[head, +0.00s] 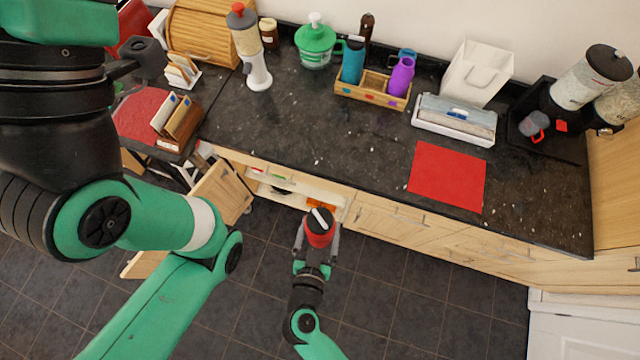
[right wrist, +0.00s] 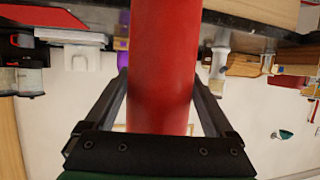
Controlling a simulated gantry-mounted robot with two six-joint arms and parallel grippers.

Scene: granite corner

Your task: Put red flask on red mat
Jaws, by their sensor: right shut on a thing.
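The red flask (head: 319,228) has a dark lid with a white strip on top. My right gripper (head: 318,243) is shut around it and holds it up in front of the counter, over the floor side. In the right wrist view the red flask (right wrist: 163,65) fills the middle, between the two fingers of the gripper (right wrist: 163,100). The red mat (head: 447,177) lies flat and bare on the dark counter, to the right of and beyond the flask. My left arm shows at the left, but its gripper is out of the picture.
A wooden caddy (head: 372,89) holds blue and purple bottles. The counter left of the mat is clear.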

